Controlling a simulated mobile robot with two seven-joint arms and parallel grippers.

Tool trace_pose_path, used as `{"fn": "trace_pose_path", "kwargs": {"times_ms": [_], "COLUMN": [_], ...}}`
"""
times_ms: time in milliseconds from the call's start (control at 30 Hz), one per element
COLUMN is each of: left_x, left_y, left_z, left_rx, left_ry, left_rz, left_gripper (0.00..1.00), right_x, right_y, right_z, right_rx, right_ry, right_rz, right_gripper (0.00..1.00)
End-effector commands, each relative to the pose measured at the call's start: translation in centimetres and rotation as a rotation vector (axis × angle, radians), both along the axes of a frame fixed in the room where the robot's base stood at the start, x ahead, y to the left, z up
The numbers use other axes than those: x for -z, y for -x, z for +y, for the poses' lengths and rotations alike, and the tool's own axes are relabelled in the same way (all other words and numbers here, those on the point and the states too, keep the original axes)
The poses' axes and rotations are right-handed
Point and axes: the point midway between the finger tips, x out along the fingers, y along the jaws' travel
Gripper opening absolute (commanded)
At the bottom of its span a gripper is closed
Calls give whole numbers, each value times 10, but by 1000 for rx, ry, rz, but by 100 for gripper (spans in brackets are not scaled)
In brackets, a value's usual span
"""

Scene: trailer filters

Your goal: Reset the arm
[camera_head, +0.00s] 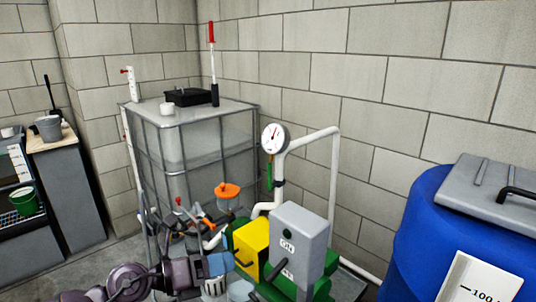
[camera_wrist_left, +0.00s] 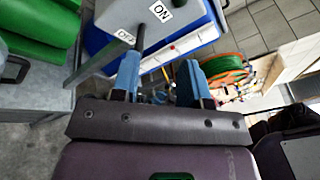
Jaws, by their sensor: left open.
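My left arm (camera_head: 130,280) comes in from the bottom left in the head view. My left gripper (camera_head: 217,268) has blue fingers and is in front of the yellow and green pump unit (camera_head: 252,246). In the left wrist view the gripper (camera_wrist_left: 160,84) is open, its two fingers apart with nothing seen held between them. A grey switch box (camera_head: 299,236) with ON and OFF labels stands right of the gripper. In the left wrist view the box (camera_wrist_left: 195,22) and its dark lever (camera_wrist_left: 141,38) lie just beyond the fingers; I cannot tell whether they touch.
A caged tank (camera_head: 205,150) stands behind, with an orange-capped filter (camera_head: 227,192) in front. A white pipe with a gauge (camera_head: 274,138) rises behind the pump. A blue barrel (camera_head: 415,235) is at the right. A side counter (camera_head: 65,185) is at the left.

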Motion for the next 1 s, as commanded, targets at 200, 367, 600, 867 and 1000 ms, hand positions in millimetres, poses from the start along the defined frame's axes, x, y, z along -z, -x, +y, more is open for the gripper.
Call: {"fn": "trace_pose_path", "kwargs": {"times_ms": [200,367,600,867,1000], "left_x": [-39,-34,25,135,189], "left_y": [-19,-29,-27,23,67], "left_z": [15,40,89,136,151], "left_rx": [-136,-266,-518,-834,-979], "left_ry": [402,694,1103,1497,1662], "left_rz": [189,397,775,1206,1385], "left_gripper": [41,41,41,41,41], "right_x": [2,2,2,1,0], "right_y": [3,5,4,1,-2], "right_z": [0,-1,-1,0,1], "right_rx": [2,4,3,1,-1], "right_ry": [0,0,-1,-1,-2], "right_rz": [6,9,9,2,-4], "right_gripper": [46,46,46,46,46]}}
